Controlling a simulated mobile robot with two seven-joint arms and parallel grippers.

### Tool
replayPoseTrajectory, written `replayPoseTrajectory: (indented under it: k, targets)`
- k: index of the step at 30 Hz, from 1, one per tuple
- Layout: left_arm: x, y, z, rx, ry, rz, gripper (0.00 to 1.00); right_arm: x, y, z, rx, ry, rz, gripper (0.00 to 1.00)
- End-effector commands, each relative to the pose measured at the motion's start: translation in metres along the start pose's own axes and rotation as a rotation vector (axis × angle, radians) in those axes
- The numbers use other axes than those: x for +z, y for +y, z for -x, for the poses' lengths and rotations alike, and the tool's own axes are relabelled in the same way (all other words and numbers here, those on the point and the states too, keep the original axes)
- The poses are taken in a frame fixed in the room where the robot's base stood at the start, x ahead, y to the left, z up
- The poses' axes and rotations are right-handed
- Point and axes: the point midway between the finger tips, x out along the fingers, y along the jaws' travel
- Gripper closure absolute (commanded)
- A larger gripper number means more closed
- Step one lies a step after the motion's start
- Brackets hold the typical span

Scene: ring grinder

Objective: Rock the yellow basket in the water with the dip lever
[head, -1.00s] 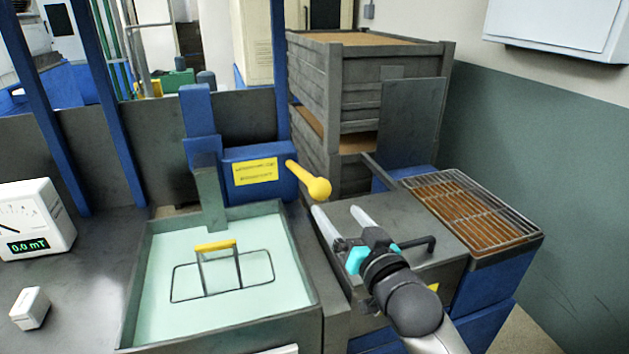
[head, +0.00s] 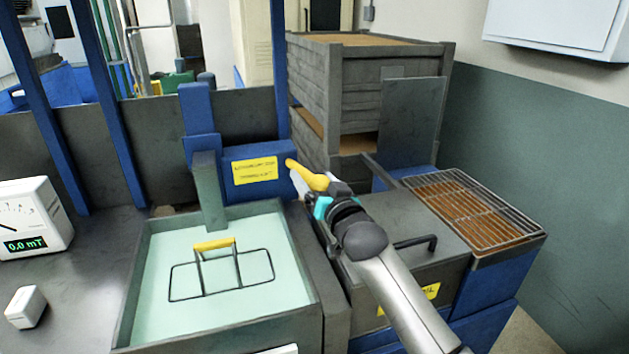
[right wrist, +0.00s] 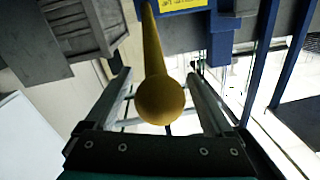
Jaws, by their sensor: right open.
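The yellow dip lever (head: 308,175) sticks out to the right from the blue lever box on the back of the tank. In the right wrist view its round knob (right wrist: 160,100) lies between the two fingers of my right gripper (right wrist: 160,92). Gaps show on both sides of the knob, so the fingers are open around it. In the head view my right gripper (head: 309,187) covers part of the lever. The basket (head: 222,274), a dark wire frame with a yellow handle bar (head: 214,243), sits in the pale green water (head: 180,310) of the tank. My left gripper is not in view.
A lidded grey box (head: 425,222) with a black handle stands right of the tank, with a wire grate (head: 468,205) beyond it. Stacked grey crates (head: 365,90) stand behind. A meter (head: 30,222) reading 0.0 mT and a small white block (head: 26,307) are at the left.

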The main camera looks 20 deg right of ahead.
Motion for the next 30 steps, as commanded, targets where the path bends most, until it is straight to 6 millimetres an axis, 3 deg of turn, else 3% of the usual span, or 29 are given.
replayPoseTrajectory:
  k: [11,30]
  targets:
    - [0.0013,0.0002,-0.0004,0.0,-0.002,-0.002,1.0,-0.0002,-0.0003,-0.003,0.0,0.0,0.0,0.15]
    - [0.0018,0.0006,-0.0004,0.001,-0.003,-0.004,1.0,0.0,-0.0001,-0.0027,0.0,0.0,0.0,0.86]
